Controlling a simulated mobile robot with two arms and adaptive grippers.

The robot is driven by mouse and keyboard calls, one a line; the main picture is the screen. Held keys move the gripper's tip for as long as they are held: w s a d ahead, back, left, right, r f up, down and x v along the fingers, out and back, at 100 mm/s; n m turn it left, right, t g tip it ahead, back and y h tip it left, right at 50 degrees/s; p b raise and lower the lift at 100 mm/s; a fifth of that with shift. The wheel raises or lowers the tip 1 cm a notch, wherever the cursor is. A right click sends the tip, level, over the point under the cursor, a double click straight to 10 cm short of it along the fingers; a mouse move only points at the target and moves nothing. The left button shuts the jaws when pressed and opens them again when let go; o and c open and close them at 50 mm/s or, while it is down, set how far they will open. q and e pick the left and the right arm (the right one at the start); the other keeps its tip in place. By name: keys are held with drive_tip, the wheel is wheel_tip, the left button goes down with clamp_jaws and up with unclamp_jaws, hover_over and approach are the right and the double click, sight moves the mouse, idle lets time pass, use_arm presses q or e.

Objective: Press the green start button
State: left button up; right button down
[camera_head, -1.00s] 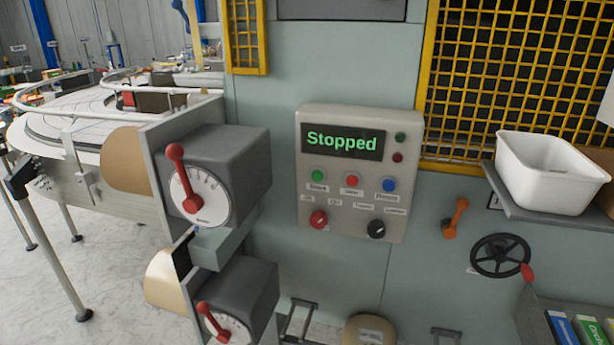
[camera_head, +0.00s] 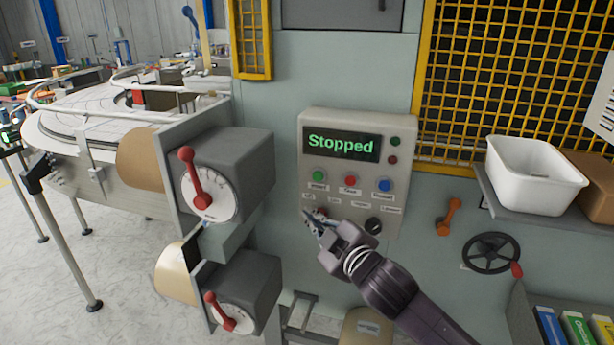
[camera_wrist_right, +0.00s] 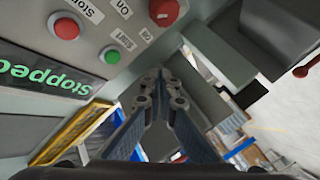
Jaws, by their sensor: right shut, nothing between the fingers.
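The green start button (camera_head: 319,176) is at the left of the button row on a grey control panel (camera_head: 403,160). The panel display (camera_head: 341,146) reads "Stopped" in green. My right gripper (camera_head: 308,215) is shut and empty, its tips just below the green button, in front of the red knob at the panel's lower left. The tips look apart from the green button. In the right wrist view the green button (camera_wrist_right: 112,57) is left of the shut fingers (camera_wrist_right: 160,78), and the red knob (camera_wrist_right: 164,10) is above them. My left gripper is not in view.
A red button (camera_head: 350,181) and a blue button (camera_head: 384,185) sit right of the green one. A black knob (camera_head: 373,226) is below. Two grey boxes with red levers (camera_head: 193,178) jut out at left. A white bin (camera_head: 535,177) stands on a shelf at right.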

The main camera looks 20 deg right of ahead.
sight(318, 176)
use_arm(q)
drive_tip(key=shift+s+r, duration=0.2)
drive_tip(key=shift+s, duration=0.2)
use_arm(e)
drive_tip(key=shift+n+t+y, duration=0.3)
drive_tip(key=shift+n+y, duration=0.2)
drive_tip(key=r, duration=0.1)
drive_tip(key=s+a+r, duration=0.1)
drive_tip(key=r, duration=0.1)
drive_tip(key=a+r, duration=0.1)
drive_tip(key=shift+s+a+r, duration=0.1)
drive_tip(key=shift+s+r, duration=0.1)
drive_tip(key=shift+s, duration=0.1)
drive_tip(key=shift+w, duration=0.1)
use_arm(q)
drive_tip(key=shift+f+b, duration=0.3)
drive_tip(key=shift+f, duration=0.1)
use_arm(e)
drive_tip(key=shift+w+d, duration=0.8)
drive_tip(key=shift+w, duration=0.4)
drive_tip(key=shift+w+d, duration=0.85)
drive_tip(key=shift+w, duration=0.4)
drive_tip(key=shift+w+d, duration=0.8)
drive_tip(key=shift+w, duration=0.4)
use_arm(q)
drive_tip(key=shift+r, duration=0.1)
